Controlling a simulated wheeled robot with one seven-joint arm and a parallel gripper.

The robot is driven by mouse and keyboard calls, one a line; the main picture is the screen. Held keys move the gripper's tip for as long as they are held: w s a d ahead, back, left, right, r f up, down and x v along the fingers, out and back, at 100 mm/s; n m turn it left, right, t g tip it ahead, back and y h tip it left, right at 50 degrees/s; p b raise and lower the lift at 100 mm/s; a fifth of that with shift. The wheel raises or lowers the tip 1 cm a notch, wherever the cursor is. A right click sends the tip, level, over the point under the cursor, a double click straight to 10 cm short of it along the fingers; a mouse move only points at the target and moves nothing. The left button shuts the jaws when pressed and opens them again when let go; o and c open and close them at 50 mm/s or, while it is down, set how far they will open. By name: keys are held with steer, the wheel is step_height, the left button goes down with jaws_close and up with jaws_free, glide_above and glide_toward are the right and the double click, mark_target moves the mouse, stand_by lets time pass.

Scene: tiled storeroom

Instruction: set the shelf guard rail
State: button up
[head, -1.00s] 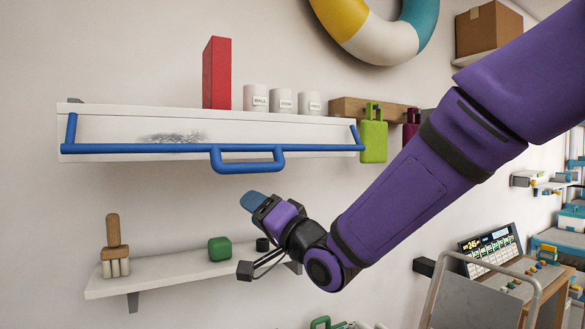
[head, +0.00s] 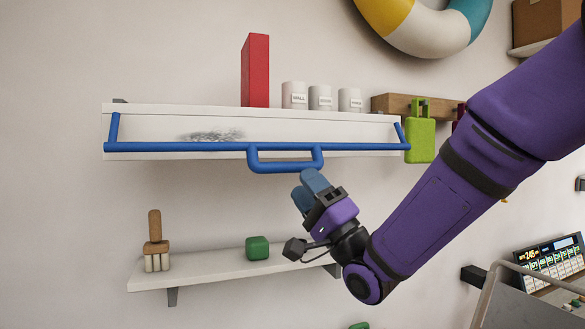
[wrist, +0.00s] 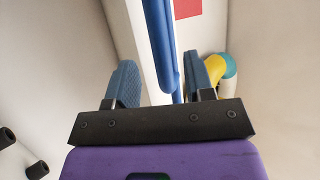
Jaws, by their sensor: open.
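The blue guard rail (head: 190,147) runs along the lower front of the white upper shelf (head: 370,123), with a short upright arm at each end. Its U-shaped handle (head: 285,168) hangs below the bar. My gripper (head: 308,190) is open just below and in front of the handle's right end, fingers pointing up. In the wrist view, a blue bar of the rail (wrist: 158,40) shows between the spread fingers of my gripper (wrist: 165,85). I cannot tell whether a finger touches it.
A red block (head: 256,70) and several white canisters (head: 321,97) stand on the upper shelf. A green tag-like item (head: 420,140) hangs at its right end. The lower shelf (head: 215,268) holds a brush (head: 156,245) and a green block (head: 257,248). The wall between the shelves is clear left of my arm.

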mark_target(290, 167)
steer(key=shift+x, duration=2.7)
steer(key=shift+c, duration=0.2)
jaws_close()
